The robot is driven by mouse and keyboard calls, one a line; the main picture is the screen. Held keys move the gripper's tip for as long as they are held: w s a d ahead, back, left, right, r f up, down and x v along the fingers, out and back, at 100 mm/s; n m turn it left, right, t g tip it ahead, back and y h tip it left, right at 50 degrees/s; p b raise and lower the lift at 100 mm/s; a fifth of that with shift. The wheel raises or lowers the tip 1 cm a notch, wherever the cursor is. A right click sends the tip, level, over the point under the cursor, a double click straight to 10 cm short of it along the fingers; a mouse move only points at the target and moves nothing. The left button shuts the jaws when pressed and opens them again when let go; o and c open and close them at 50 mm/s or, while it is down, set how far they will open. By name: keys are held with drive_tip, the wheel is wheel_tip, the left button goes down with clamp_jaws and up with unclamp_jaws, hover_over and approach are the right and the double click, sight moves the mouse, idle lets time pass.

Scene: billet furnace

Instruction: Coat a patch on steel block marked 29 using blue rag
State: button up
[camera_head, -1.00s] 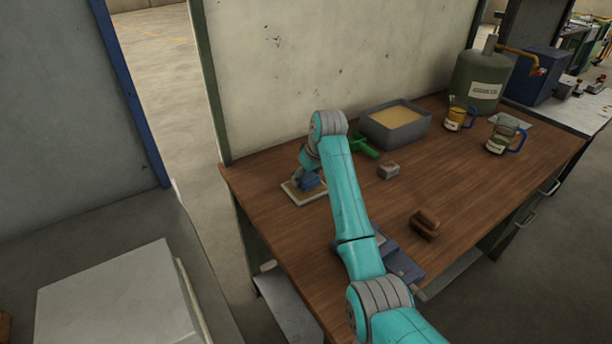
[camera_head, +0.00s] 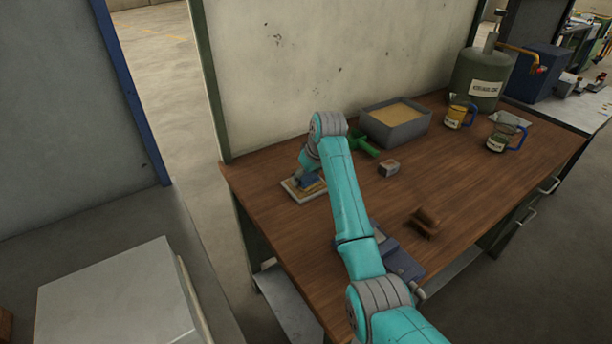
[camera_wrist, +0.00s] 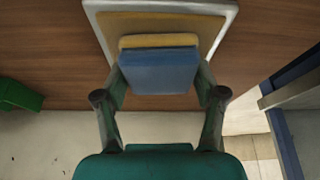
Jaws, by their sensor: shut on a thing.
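My gripper (camera_wrist: 160,88) is shut on the blue rag (camera_wrist: 158,70), a folded pad that is blue on the near side with a tan-yellow layer along its far edge. In the wrist view it is over a shallow white-rimmed tray (camera_wrist: 226,28) with a yellow-tan surface; I cannot tell whether the rag touches it. In the head view, my gripper (camera_head: 309,180) is over the same tray (camera_head: 290,192) at the table's left end. A small grey block (camera_head: 388,169) lies on the table to the right of my arm; no number is readable on it.
A grey bin of sand-coloured material (camera_head: 395,133), a green object (camera_head: 364,145) and a brown wooden object (camera_head: 424,222) are on the wooden table (camera_head: 455,180). Two jugs (camera_head: 458,115) and a green tank (camera_head: 478,82) stand at the back right. A wall panel borders the table's back.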

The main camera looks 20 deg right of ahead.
sight(306, 176)
idle(0.4)
drive_tip(key=shift+r, duration=3.5)
